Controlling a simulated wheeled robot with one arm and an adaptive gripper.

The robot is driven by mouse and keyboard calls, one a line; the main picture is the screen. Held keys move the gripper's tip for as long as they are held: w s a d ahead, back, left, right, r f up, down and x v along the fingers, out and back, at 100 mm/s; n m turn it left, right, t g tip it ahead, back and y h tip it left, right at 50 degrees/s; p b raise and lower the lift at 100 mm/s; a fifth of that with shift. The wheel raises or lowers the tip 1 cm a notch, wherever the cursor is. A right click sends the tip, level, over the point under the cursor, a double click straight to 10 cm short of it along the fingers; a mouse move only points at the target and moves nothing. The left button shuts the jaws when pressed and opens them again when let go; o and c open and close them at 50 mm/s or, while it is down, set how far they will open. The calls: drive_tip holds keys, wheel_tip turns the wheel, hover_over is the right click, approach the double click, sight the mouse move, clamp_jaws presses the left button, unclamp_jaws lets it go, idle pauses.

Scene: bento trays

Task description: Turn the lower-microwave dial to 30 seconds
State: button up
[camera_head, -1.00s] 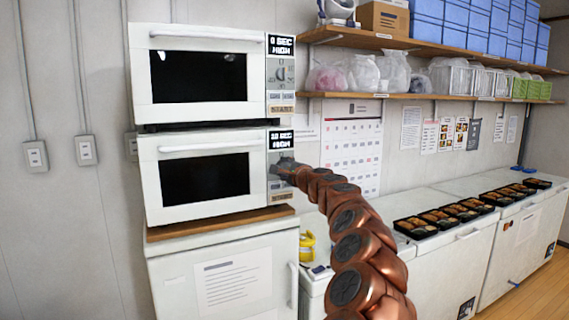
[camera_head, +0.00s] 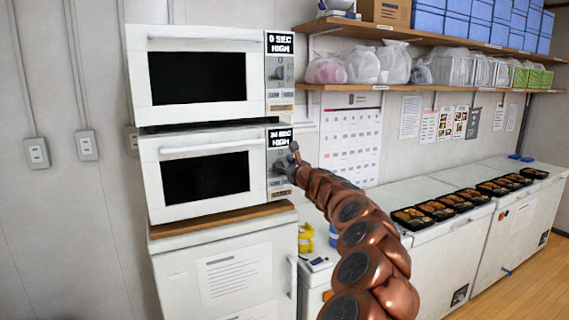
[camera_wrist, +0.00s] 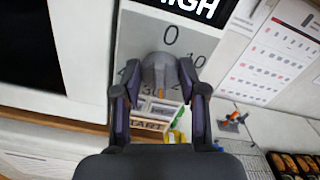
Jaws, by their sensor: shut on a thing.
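The lower microwave (camera_head: 205,148) is white with a dark window, and sits under the upper microwave (camera_head: 200,38). Its black display (camera_head: 279,138) reads thirty-something SEC, HIGH; the second digit is hard to read. My gripper (camera_head: 287,167) is at its control panel and hides the dial in the head view. In the wrist view the grey dial (camera_wrist: 160,70) sits between the two fingers of my gripper (camera_wrist: 159,80), which are shut on it. Marks 0 and 10 show around the dial; lower marks are partly covered.
The upper display (camera_head: 280,43) reads 0 SEC, HIGH. A START button (camera_wrist: 149,125) lies below the dial. A shelf (camera_head: 420,88) with bags and boxes runs to the right. Bento trays (camera_head: 440,209) line the white freezers below.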

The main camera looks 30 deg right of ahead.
drive_tip(key=shift+d+m, duration=0.15)
drive_tip(key=shift+m, duration=1.55)
drive_tip(key=shift+f, duration=0.1)
drive_tip(key=o, duration=1.1)
drive_tip(key=shift+s, duration=0.15)
drive_tip(key=shift+s+r, duration=0.2)
drive_tip(key=shift+s, duration=1.15)
drive_tip(key=shift+s+a+f, duration=0.1)
drive_tip(key=shift+s+a, duration=0.15)
drive_tip(key=shift+s, duration=0.4)
approach(285, 164)
drive_tip(key=shift+s+a, duration=0.1)
drive_tip(key=shift+s, duration=1.05)
